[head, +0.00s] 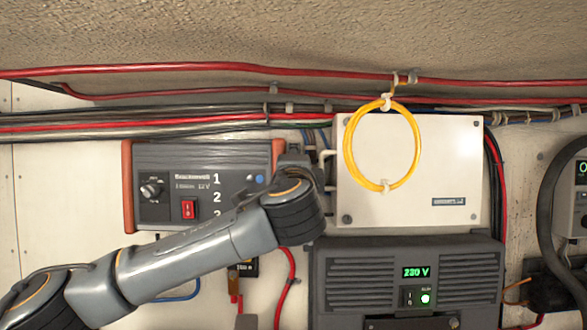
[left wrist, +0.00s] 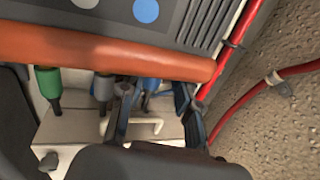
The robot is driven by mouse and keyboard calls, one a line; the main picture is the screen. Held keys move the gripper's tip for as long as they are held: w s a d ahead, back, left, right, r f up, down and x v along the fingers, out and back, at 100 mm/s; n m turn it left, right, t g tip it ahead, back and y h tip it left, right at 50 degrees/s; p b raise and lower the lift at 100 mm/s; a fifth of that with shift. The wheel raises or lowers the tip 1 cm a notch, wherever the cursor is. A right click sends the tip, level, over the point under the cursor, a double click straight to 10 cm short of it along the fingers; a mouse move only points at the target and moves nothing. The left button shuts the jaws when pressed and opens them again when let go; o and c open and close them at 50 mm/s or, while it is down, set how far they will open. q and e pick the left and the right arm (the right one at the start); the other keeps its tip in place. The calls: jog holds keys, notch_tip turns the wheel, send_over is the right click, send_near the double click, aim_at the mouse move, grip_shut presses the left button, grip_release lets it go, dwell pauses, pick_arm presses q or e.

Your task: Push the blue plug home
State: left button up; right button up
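The blue plug (left wrist: 150,84) shows in the left wrist view, at the orange side of the control box and partly hidden by my gripper. My left gripper (left wrist: 155,97) is open, with one finger on each side of the blue plug and gaps showing between. How deep the plug sits cannot be told. In the head view my left gripper (head: 298,160) is at the right side of the control box (head: 165,160), largely hidden behind my wrist. The blue plug is hidden there. A blue dot (head: 260,179) marks the box face. My right gripper is not in view.
A green plug (left wrist: 47,82) and a grey plug (left wrist: 103,87) sit beside the blue one. A pale box (head: 410,205) with a hanging yellow cable loop (head: 413,170) stands close right. A dark 230 V unit (head: 350,285) is below. Red cables (head: 200,67) run above.

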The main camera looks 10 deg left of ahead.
pick_arm(q)
jog(key=b+v, duration=0.1)
jog(key=v, duration=0.1)
jog(key=r+b+v, duration=0.1)
jog(key=b+v, duration=0.1)
jog(key=v, duration=0.1)
jog(key=shift+s+d, duration=0.1)
jog(key=shift+s, duration=0.3)
dwell(0.4)
